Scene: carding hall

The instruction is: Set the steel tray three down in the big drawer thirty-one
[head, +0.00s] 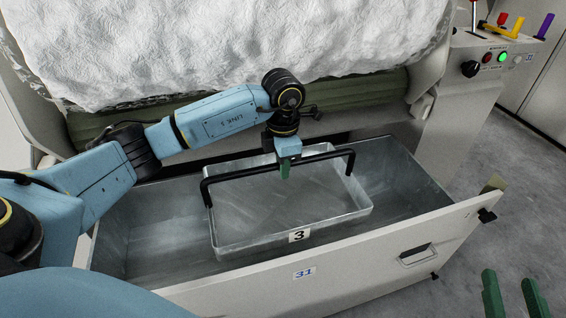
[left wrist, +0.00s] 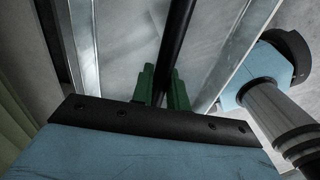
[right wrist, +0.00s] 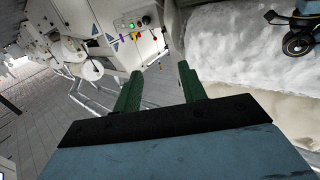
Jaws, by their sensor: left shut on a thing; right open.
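The steel tray three (head: 225,236) is a shallow open metal tray with a "3" label on its front and a black bar handle (head: 240,173) arching over it. It is within the outline of the big drawer thirty-one (head: 350,262), which is pulled open and labelled "31". Whether the tray touches the drawer floor I cannot tell. My left gripper (head: 285,170) is shut on the black handle, and its green fingers straddle the bar (left wrist: 174,60) in the left wrist view. My right gripper (head: 516,296) is open and empty, right of the drawer front.
White fibre (head: 230,45) fills the machine behind the drawer. A control panel (head: 495,55) with coloured levers and buttons stands at the upper right. Grey floor (head: 520,190) is clear at the right.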

